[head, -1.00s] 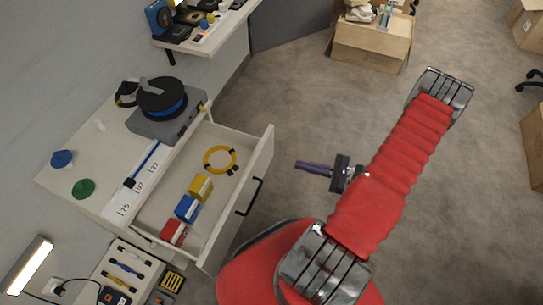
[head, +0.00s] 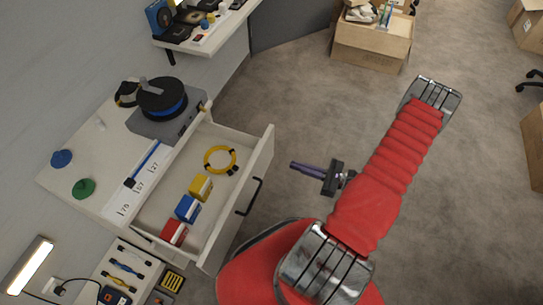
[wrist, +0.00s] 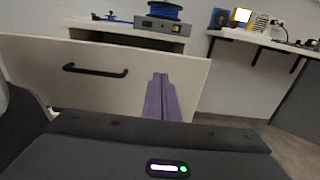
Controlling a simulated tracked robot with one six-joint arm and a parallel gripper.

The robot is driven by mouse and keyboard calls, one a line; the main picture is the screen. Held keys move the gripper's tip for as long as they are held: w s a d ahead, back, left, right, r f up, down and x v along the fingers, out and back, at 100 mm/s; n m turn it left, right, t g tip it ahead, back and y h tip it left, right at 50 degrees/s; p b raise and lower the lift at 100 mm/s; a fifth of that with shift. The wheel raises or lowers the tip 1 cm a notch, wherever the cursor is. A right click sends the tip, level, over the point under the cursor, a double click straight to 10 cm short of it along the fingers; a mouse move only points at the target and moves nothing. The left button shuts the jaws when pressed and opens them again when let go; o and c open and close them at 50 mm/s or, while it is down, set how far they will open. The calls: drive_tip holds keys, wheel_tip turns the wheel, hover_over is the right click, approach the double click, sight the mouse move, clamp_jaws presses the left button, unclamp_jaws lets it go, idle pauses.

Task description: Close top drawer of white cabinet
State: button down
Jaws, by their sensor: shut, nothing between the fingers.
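The white cabinet (head: 108,160) stands at the left in the head view. Its top drawer (head: 262,165) is pulled well out, with a black bar handle (head: 250,197) on its front. In the drawer lie a yellow cable ring (head: 220,160) and yellow, blue and red boxes (head: 187,208). My gripper (head: 292,166) is shut and empty, with purple fingers pointing at the drawer front, apart from it and to the right of the handle. In the wrist view the drawer front (wrist: 140,72) faces me, and the fingers show right of the handle (wrist: 95,70).
On the cabinet top are a cable reel (head: 162,98) on a grey device and blue and green round pieces (head: 83,188). A wall shelf (head: 212,37) is behind. A carton (head: 371,45) stands at the back.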

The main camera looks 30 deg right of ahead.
sight(262, 154)
drive_tip(key=x, duration=1.1)
drive_tip(key=shift+d, duration=0.25)
drive_tip(key=shift+a, duration=0.15)
drive_tip(key=shift+w+a, duration=0.1)
